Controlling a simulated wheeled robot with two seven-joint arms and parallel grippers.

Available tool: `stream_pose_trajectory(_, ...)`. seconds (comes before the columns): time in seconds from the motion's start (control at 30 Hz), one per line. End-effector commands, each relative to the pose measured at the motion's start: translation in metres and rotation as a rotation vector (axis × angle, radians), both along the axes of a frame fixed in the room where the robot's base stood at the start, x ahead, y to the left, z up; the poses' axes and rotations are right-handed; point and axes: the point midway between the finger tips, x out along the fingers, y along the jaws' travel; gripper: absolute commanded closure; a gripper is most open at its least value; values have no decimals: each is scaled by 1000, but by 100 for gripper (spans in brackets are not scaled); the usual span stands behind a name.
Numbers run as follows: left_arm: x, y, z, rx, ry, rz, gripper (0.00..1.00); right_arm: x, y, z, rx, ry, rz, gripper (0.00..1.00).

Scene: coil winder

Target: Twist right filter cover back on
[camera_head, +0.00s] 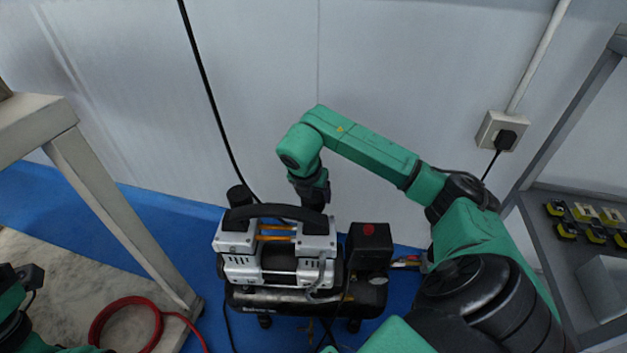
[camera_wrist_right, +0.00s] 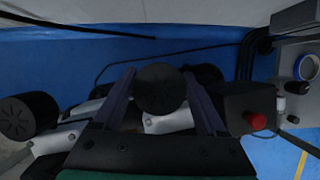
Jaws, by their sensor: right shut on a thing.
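The right filter cover (camera_wrist_right: 160,88) is a round black cap between the two fingers of my right gripper (camera_wrist_right: 162,92) in the right wrist view. The gripper is shut on it. In the head view my right gripper (camera_head: 312,190) points down at the right top end of the silver and black compressor (camera_head: 278,255); the cap there is mostly hidden among dark parts. The left filter cover (camera_head: 239,195), a ribbed black cap, sits at the compressor's left end; it also shows in the right wrist view (camera_wrist_right: 28,115). Of my left arm only a part shows at the lower left.
A black box with a red button (camera_head: 369,230) stands on the compressor's right side. A shelf (camera_head: 570,240) stands at the right; a wall socket (camera_head: 500,130) is behind.

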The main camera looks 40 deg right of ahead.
Motion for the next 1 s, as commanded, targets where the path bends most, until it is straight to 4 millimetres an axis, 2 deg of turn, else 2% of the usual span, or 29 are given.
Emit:
stream_pose_trajectory(0.1, 0, 0, 12, 0, 0, 0, 49, 1, 0, 5, 1, -4, -139, 93)
stream_pose_trajectory(0.33, 0, 0, 19, 0, 0, 0, 49, -1, -1, 2, -1, -5, -352, 93)
stream_pose_trajectory(0.37, 0, 0, 18, 0, 0, 0, 49, -1, -1, 1, -1, -5, -349, 15)
stream_pose_trajectory(0.4, 0, 0, 17, 0, 0, 0, 49, -1, -1, 1, -1, -6, -347, 0)
stream_pose_trajectory(0.73, 0, 0, 20, 0, 0, 0, 49, -2, 1, 6, 0, -2, -343, 0)
stream_pose_trajectory(0.87, 0, 0, 29, 0, 0, 0, 49, -2, 8, 27, 1, -4, -341, 0)
stream_pose_trajectory(1.0, 0, 0, 42, 0, 0, 0, 49, -5, 21, 61, 0, -6, -341, 0)
